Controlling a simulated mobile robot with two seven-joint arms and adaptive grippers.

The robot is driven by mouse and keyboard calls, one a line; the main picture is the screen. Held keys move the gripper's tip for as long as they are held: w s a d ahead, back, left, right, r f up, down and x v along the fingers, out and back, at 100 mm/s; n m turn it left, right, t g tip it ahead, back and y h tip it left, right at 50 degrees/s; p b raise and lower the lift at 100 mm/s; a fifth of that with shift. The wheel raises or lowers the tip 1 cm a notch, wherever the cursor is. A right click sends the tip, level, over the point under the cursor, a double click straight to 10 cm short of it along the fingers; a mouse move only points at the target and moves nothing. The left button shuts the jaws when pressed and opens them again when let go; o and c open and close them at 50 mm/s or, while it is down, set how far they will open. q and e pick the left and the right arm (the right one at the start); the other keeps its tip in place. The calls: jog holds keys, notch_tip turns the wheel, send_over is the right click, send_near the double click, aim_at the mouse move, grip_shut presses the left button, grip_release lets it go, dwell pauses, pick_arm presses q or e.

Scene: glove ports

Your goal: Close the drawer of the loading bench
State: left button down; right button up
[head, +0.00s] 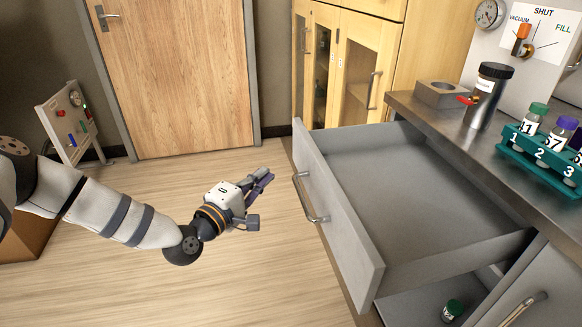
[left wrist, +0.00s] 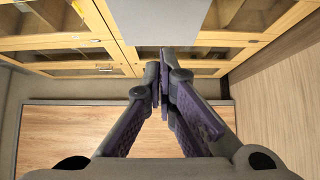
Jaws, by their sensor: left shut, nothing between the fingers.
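The drawer (head: 425,185) of the loading bench (head: 475,125) is pulled far out, and its grey inside looks empty. Its front panel (head: 338,215) carries a bar handle (head: 308,198) and faces left, toward my left arm. My left gripper (head: 265,178) is shut and empty. In the head view it is left of the drawer front, with a gap between it and the handle. In the left wrist view my left gripper (left wrist: 163,75) has its fingers together, pointing toward the wooden cabinets. My right gripper is not in view.
On the bench top stand a teal rack (head: 545,158) with numbered vials, a dark-capped canister (head: 488,95) and a grey block (head: 440,93). A green-capped vial (head: 452,310) is below the drawer. Wooden cabinets (head: 350,60) stand behind. The floor (head: 150,275) left of the drawer is clear.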

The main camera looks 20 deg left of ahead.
pick_arm(q)
jog(key=w+d, duration=0.1)
jog(key=w, duration=0.1)
jog(key=w+d, duration=0.1)
jog(key=w, duration=0.1)
jog(key=w+d, duration=0.2)
jog(key=shift+w, duration=0.1)
jog(key=shift+d, duration=0.15)
